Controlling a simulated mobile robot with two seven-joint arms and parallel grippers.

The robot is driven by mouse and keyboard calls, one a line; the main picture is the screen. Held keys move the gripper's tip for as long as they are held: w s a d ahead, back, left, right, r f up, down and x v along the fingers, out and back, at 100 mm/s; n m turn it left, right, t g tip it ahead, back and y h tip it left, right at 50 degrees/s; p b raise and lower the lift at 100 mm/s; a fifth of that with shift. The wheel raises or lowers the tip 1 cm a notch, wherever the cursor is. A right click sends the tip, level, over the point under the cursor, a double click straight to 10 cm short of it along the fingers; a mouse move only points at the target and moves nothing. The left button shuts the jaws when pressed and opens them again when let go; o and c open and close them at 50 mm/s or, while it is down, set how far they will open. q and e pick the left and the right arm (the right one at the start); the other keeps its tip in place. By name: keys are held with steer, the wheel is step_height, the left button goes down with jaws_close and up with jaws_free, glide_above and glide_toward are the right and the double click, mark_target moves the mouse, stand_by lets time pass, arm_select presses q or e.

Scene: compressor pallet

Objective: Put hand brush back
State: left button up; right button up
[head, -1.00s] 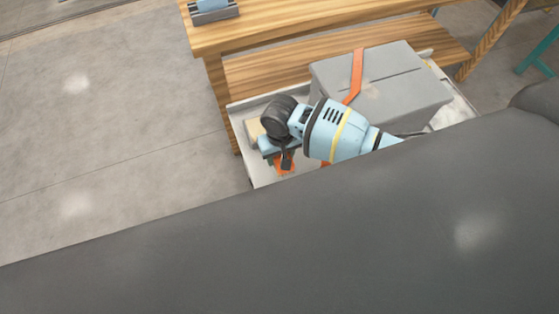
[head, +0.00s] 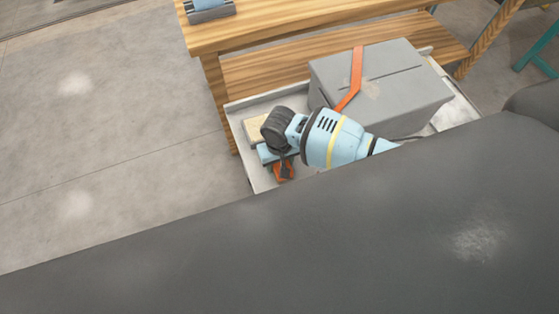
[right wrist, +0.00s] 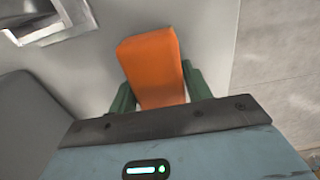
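An orange block-shaped piece (right wrist: 152,65) lies between the two green fingers of my right gripper (right wrist: 160,92) in the right wrist view. A finger flanks each side of it closely; whether they press on it I cannot tell. In the head view my right gripper (head: 284,166) points down over the front left of a pale tray (head: 262,181), with the orange piece (head: 283,176) at its tip. I cannot tell whether this piece is part of the hand brush; no bristles show. The gripper hides part of it. My left gripper is not in view.
A large grey box (head: 405,95) with an orange strap (head: 357,70) fills much of the tray. A beige block (head: 256,128) lies at the tray's left. A wooden bench (head: 300,30) stands behind, holding a grey holder (head: 209,12). The floor at left is clear.

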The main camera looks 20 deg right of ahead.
steer(key=o, duration=0.4)
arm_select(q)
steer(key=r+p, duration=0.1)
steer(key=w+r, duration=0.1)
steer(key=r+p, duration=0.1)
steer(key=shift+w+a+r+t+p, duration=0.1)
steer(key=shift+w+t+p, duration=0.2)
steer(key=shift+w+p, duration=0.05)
arm_select(e)
step_height(320, 180, up, 12)
steer(key=shift+r, duration=0.2)
